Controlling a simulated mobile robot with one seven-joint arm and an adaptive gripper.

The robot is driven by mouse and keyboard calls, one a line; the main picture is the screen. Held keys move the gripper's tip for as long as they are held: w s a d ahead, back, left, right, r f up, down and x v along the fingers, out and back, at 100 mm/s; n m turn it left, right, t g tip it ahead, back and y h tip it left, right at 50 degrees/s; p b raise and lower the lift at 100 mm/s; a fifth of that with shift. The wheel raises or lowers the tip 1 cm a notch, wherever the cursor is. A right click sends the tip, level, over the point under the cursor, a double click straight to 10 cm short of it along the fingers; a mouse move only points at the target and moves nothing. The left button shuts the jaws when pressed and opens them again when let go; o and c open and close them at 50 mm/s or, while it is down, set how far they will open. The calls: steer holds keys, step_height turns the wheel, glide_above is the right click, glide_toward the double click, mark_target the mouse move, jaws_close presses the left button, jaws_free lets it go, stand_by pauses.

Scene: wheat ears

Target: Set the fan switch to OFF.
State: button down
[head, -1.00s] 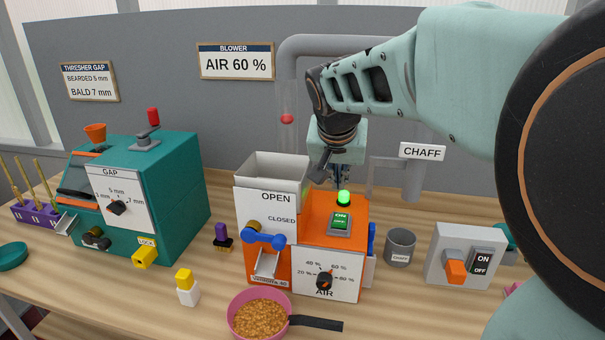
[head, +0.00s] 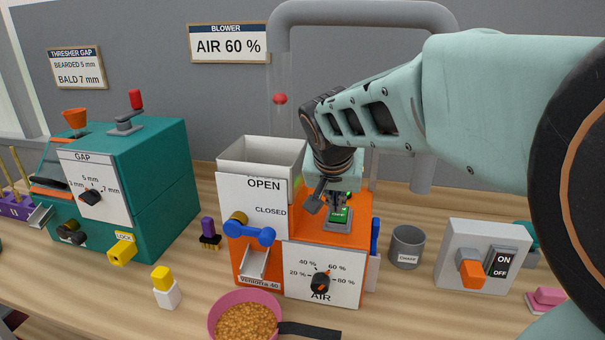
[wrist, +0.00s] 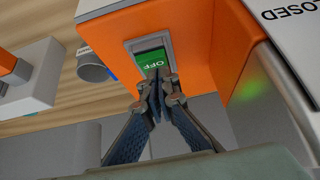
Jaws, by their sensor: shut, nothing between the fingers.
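The fan switch is a green rocker (head: 340,215) in a grey frame on top of the orange blower (head: 350,234). In the wrist view the green rocker (wrist: 152,62) shows its OFF lettering, while the fingers cover its other end. My gripper (head: 337,206) is over the switch, pointing down, with its fingers together and empty. In the wrist view the fingertips of my gripper (wrist: 158,76) lie right over the rocker; I cannot tell whether they press on it. The green lamp behind the switch is mostly hidden by my gripper, but a green glow shows on the blower's side.
A grey box (head: 453,260) with an orange lever and a separate black ON/OFF switch (head: 501,262) stands at right. A grey chaff cup (head: 407,247) stands between it and the blower. A pink pan of grain (head: 213,322) is in front. The teal thresher (head: 160,170) is at left.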

steer(key=shift+f, duration=0.3)
steer(key=shift+f+b, duration=0.4)
steer(key=shift+b, duration=0.5)
steer(key=shift+s+f+t+b, duration=0.15)
steer(key=shift+f+t+b, duration=0.2)
steer(key=shift+b, duration=0.85)
steer(key=shift+r+p, duration=0.45)
steer(key=shift+r, duration=0.2)
steer(key=shift+a+r+p, duration=0.1)
steer(key=shift+r+p, duration=0.35)
steer(key=shift+r, duration=0.3)
steer(key=shift+f, duration=0.1)
